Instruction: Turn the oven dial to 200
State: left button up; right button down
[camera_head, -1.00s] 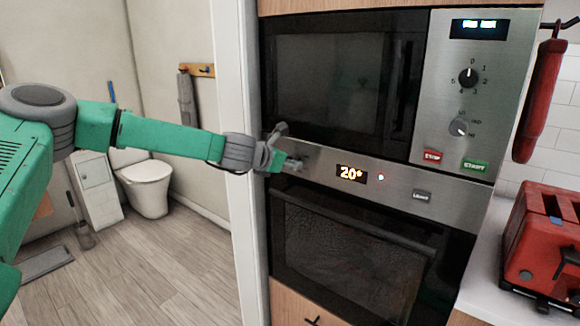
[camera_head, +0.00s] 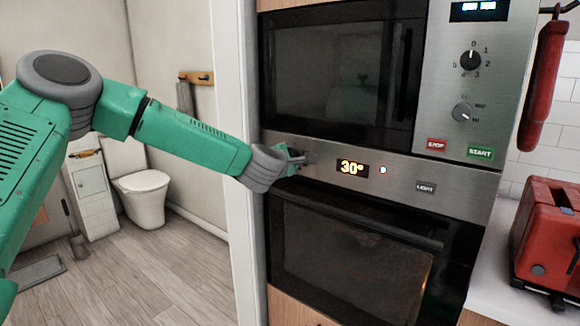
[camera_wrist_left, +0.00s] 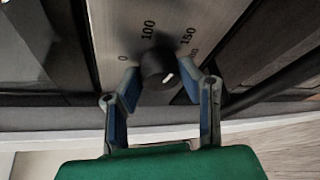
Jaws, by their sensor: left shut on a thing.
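The oven dial (camera_wrist_left: 157,68) is a dark round knob on a steel panel, with 0, 100 and 150 legible around it in the left wrist view. Another mark at the right is partly hidden by a finger. A white mark shows on the knob's lower right side. My left gripper (camera_wrist_left: 160,92) has its two blue-padded fingers on either side of the dial and is shut on it. In the head view my left gripper (camera_head: 292,160) is at the left end of the oven panel and covers the dial. The oven display (camera_head: 352,168) reads 30°. My right gripper is not in view.
A microwave (camera_head: 335,75) sits above the panel, with its own knobs, a red STOP and a green START button. The oven door (camera_head: 350,255) and its handle are below. A red toaster (camera_head: 548,235) stands on the counter at right.

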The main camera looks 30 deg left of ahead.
pick_arm(q)
jog(key=m+t+b, duration=0.2)
jog(key=m+b, duration=0.1)
jog(key=m, duration=0.3)
jog(key=f+m+t+h+b, duration=0.1)
jog(key=m+t+b, duration=0.1)
jog(key=m+b, duration=0.2)
jog(key=m+t+b, duration=0.3)
jog(key=m+b, duration=0.1)
jog(key=m, duration=0.6)
jog(key=shift+f+h, duration=0.3)
jog(key=shift+h, duration=0.1)
jog(key=shift+m, duration=0.5)
jog(key=o, duration=1.1)
jog(key=shift+o, duration=0.2)
jog(key=shift+w+a+r, duration=0.1)
jog(key=shift+a, duration=0.05)
jog(key=shift+r, duration=0.1)
